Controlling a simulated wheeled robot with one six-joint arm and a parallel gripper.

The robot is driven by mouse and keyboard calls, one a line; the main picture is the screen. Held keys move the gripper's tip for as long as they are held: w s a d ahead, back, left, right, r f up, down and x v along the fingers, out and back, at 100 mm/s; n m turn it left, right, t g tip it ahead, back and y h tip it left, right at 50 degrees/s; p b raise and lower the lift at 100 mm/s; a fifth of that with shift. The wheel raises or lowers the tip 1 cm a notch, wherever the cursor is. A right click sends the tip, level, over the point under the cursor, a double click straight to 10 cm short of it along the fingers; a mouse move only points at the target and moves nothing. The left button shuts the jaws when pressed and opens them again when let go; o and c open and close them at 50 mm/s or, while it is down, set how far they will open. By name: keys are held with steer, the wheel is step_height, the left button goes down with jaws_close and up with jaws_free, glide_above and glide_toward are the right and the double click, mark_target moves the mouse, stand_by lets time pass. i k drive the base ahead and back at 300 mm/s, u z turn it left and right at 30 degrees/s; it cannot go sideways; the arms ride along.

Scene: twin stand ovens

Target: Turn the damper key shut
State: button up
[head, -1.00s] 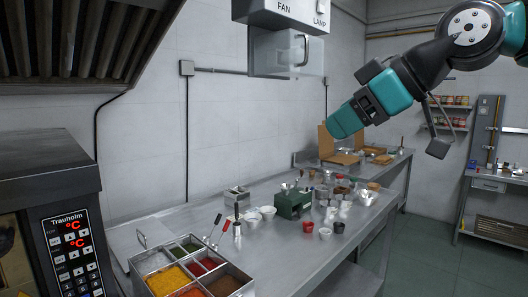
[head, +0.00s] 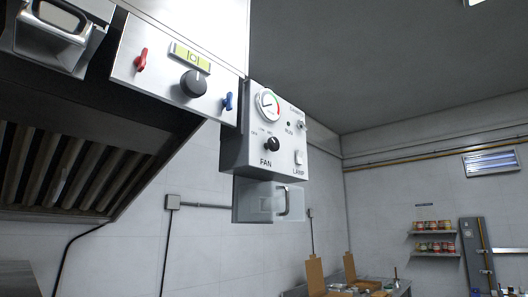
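The damper key is not certain from the labels. A small silver key-like switch (head: 301,125) sits at the upper right of the grey fan control box (head: 272,140), under a label too small to read. Its turn position cannot be told. The same box carries a round gauge (head: 268,104), a black FAN knob (head: 272,144) and a LAMP switch (head: 298,157). On the hood panel to the left are a red handle (head: 141,60), a black knob (head: 194,83) and a blue handle (head: 228,101). My gripper is out of view.
A clear box with a handle (head: 268,201) hangs under the control box. The hood (head: 80,150) with slatted filters overhangs at the left. Open cardboard boxes (head: 330,278) stand on the counter below. Shelves with jars (head: 433,235) are on the far wall.

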mark_target(300, 124)
steer(key=z, duration=0.65)
steer(key=i, duration=0.9)
steer(key=z, duration=0.1)
